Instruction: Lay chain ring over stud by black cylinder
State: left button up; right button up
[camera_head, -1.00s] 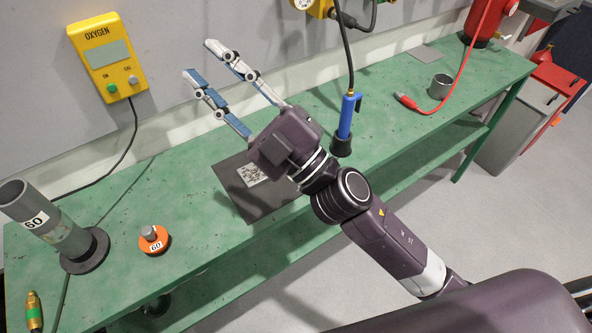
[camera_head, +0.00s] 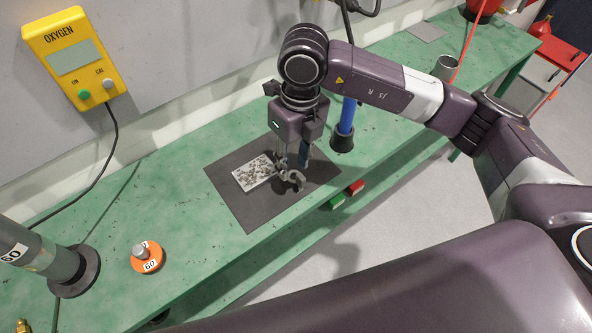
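My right gripper (camera_head: 293,163) points down over the dark mat (camera_head: 245,208) near the table's front edge. Its two fingers look apart. A small grey C-shaped piece (camera_head: 292,180) shows just below the fingertips; I cannot tell whether they touch it. A speckled white card (camera_head: 253,173) lies on the mat left of the gripper. I cannot make out a chain ring for sure. My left gripper is out of view.
A blue tool (camera_head: 347,117) stands in a black holder (camera_head: 342,141) right of the gripper. A grey cup (camera_head: 446,67) and red hose (camera_head: 464,45) are farther right. A yellow oxygen box (camera_head: 74,57) hangs on the wall. The green table (camera_head: 190,215) is clear between disc and mat.

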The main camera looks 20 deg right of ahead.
aim_at(299, 174)
jog(key=shift+w+d+h, duration=0.15)
jog(key=shift+w+d, duration=0.05)
jog(key=shift+d, duration=0.25)
jog(key=shift+w+d+h, duration=0.15)
jog(key=shift+d, duration=0.3)
jog(key=shift+d+f, duration=0.15)
jog(key=shift+d, duration=0.05)
jog(key=shift+f+p, duration=0.45)
jog(key=shift+f, duration=0.4)
jog(key=shift+a+f+p, duration=0.1)
jog(key=shift+f+p, duration=0.2)
jog(key=shift+f, duration=0.1)
jog(key=f, duration=0.1)
jog(key=f+p, duration=0.1)
jog(key=f, duration=0.1)
jog(key=shift+w+a+f+p, duration=0.2)
jog(key=shift+w+f+p, duration=0.1)
jog(key=shift+p, duration=0.1)
jog(key=shift+f, duration=0.5)
grip_shut()
